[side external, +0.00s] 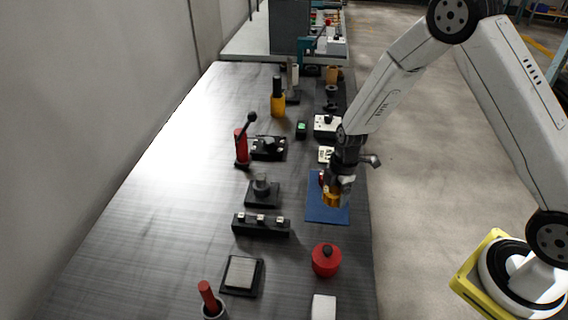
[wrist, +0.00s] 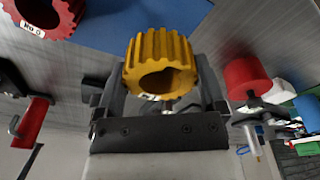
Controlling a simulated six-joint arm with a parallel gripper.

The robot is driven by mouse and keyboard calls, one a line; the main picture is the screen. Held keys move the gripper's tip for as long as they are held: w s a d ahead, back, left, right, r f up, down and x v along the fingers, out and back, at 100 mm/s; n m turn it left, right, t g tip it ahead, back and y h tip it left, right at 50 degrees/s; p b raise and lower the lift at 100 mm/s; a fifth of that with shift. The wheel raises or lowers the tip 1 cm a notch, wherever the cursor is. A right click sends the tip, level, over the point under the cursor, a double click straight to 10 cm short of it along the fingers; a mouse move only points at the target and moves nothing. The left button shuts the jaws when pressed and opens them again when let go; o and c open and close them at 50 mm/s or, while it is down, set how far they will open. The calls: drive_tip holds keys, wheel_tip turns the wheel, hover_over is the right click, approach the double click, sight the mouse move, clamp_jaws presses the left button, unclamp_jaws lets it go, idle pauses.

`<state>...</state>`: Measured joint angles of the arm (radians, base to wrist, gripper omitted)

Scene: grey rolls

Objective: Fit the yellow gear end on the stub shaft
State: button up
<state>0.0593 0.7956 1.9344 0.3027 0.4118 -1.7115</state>
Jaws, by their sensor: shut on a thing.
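The yellow gear end (side external: 333,200) is a toothed ring with a round bore. My gripper (side external: 337,188) is shut on it and holds it over the blue mat (side external: 318,213). In the wrist view the yellow gear (wrist: 160,50) sits between the two fingers (wrist: 162,82), its bore partly facing the camera and a small white label at its lower edge. A grey upright stub on a dark square base (side external: 262,192), left of the gripper in the side view, looks like the stub shaft. The gear is apart from it.
A black block with several pegs (side external: 261,225), a red round pot (side external: 326,260) and a plate on a black base (side external: 242,275) stand nearer the camera. A red-handled lever tool (side external: 242,148) stands farther back. A red toothed part (wrist: 45,15) shows in the wrist view.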

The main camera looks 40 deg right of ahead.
drive_tip(key=s+r, duration=0.8)
drive_tip(key=s, duration=0.4)
drive_tip(key=shift+s, duration=0.1)
idle(0.6)
drive_tip(key=shift+w+a+r, duration=0.25)
drive_tip(key=shift+w+a, duration=1.7)
drive_tip(key=shift+w, duration=2.95)
drive_tip(key=shift+w+a+r, duration=0.25)
drive_tip(key=shift+w+a, duration=1.7)
drive_tip(key=shift+w, duration=2.9)
drive_tip(key=shift+w+a+r, duration=0.25)
drive_tip(key=shift+w+a, duration=1.7)
drive_tip(key=shift+w, duration=2.95)
